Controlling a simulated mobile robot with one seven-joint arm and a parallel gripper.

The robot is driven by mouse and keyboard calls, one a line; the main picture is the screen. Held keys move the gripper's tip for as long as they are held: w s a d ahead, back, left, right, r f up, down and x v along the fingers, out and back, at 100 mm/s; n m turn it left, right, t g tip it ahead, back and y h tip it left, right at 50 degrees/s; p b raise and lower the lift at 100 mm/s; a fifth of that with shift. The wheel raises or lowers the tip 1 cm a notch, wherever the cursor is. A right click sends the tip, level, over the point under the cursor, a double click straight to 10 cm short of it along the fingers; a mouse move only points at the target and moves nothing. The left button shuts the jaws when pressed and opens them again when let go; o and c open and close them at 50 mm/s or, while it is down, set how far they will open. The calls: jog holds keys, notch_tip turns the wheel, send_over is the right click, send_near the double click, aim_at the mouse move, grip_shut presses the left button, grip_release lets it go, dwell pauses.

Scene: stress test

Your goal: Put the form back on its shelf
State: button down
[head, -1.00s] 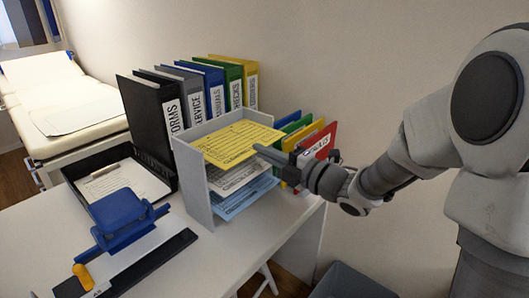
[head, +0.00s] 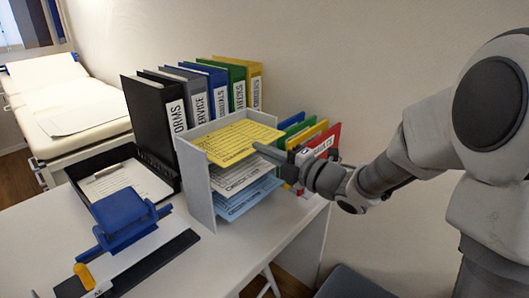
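The yellow form (head: 236,141) lies flat at the top level of the grey shelf unit (head: 197,190), at the middle of the head view. A white form (head: 235,174) and a blue form (head: 246,197) lie on the levels below it. My gripper (head: 272,154) is at the right edge of the yellow form, with its fingertips at or very near the sheet. The fingers look close together, but I cannot tell whether the sheet is between them.
Several binders (head: 215,93) stand behind the shelf unit, and coloured folders (head: 312,138) stand to its right, close to my gripper. A black tray (head: 73,172) with a clipboard (head: 122,183) and a blue hole punch (head: 122,217) are at the left. The table front (head: 245,247) is clear.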

jog(key=c, duration=1)
grip_release()
jog(key=p+v, duration=0.2)
jog(key=v, duration=1.5)
jog(key=shift+s, duration=0.2)
jog(key=shift+w+d, duration=0.1)
